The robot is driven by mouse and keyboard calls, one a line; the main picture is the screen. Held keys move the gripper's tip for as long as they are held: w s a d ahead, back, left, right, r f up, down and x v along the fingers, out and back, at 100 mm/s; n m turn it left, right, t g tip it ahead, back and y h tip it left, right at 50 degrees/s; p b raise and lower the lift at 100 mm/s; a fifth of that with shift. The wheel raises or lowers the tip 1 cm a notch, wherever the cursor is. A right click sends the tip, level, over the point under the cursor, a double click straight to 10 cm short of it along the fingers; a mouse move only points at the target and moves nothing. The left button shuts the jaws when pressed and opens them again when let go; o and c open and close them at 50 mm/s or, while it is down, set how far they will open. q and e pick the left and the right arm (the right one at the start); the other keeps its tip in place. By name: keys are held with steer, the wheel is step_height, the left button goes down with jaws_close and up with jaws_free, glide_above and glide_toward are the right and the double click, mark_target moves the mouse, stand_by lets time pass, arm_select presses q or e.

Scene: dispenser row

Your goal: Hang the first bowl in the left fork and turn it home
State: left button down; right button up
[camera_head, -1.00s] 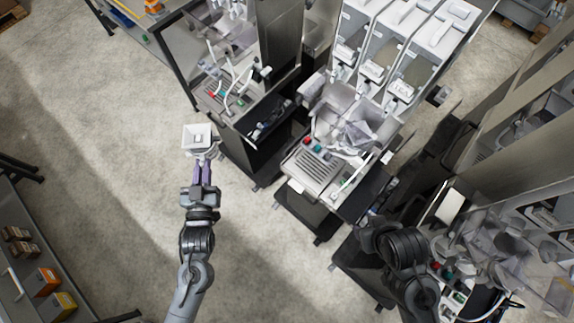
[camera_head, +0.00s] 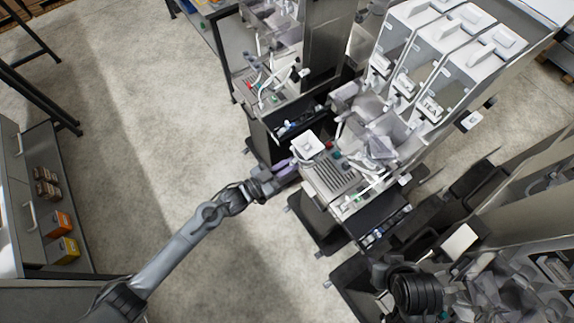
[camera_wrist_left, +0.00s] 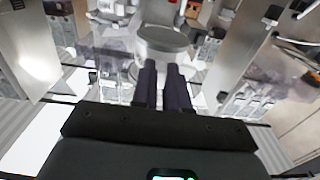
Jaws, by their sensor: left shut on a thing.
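My left gripper (camera_head: 284,168), with purple fingers, is shut on a white bowl (camera_head: 308,144) with a squarish top. The bowl is held at the front left of the middle dispenser machine (camera_head: 335,180), over the edge of its control panel. In the left wrist view the bowl (camera_wrist_left: 163,40) appears as a pale, rounded shape just beyond the two dark fingertips (camera_wrist_left: 165,68). I cannot make out the left fork, or tell whether the bowl touches the machine. My right arm is at the lower right; its gripper cannot be made out.
White hoppers (camera_head: 440,55) stand in a row behind clear plastic parts (camera_head: 380,140). Another machine (camera_head: 275,90) stands behind to the left, with steel cabinets at the right. The floor (camera_head: 150,150) between is clear.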

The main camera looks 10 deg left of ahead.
arm_select(q)
steer(key=shift+b+x, duration=1.6)
steer(key=shift+x, duration=1.6)
steer(key=shift+b+x, duration=0.55)
steer(key=shift+x, duration=0.65)
steer(key=shift+d+f, duration=0.1)
steer(key=shift+s, duration=0.1)
steer(key=shift+s+a, duration=0.1)
steer(key=shift+a, duration=0.1)
steer(key=shift+d+f, duration=0.1)
steer(key=shift+d, duration=0.05)
steer(key=shift+b+x, duration=1.05)
steer(key=shift+x, duration=0.9)
